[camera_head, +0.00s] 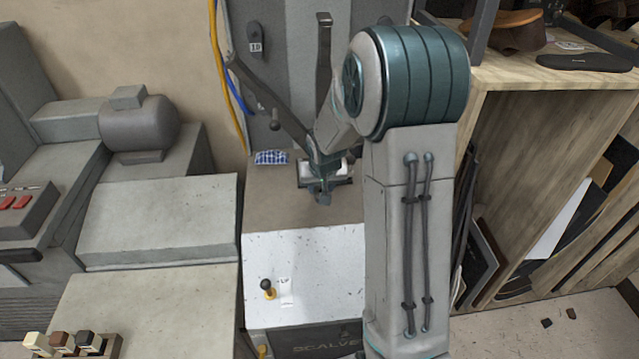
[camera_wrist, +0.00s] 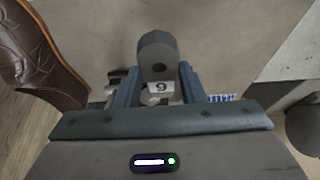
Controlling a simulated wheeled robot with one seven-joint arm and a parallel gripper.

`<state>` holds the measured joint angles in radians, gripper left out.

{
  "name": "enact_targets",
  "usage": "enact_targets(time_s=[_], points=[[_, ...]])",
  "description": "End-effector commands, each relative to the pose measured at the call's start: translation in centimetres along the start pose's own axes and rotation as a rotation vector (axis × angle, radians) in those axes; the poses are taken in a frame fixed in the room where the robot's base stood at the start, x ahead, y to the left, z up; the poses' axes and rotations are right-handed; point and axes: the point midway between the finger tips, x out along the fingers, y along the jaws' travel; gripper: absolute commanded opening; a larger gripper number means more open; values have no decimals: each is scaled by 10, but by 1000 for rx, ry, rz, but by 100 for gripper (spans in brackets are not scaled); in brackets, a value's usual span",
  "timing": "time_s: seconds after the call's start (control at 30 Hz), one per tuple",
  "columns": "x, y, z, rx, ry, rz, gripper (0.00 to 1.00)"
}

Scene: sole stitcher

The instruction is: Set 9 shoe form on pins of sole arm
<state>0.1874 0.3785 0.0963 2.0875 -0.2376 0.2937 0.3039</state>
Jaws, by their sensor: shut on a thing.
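In the head view my gripper (camera_head: 324,188) is low over the machine's table, and the form is mostly hidden by the gripper. A dark slanted bar (camera_head: 262,92) and a dark upright bar (camera_head: 324,60) rise behind it; I cannot tell whether either is the sole arm. No pins can be made out.
A dark form labelled "10" (camera_head: 255,42) hangs on the grey panel. A brown shoe (camera_wrist: 38,55) is close by in the wrist view. A wooden shelf (camera_head: 545,72) stands at right; a grey machine (camera_head: 140,125) stands at left.

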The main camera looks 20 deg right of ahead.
Motion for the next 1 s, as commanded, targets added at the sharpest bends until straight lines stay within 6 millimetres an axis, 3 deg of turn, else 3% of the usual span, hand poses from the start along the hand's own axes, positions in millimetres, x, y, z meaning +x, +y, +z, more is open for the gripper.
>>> enact_targets(time_s=[0.6,1.0], points=[[51,1,21,1,2,0,0],[59,1,24,1,3,0,0]])
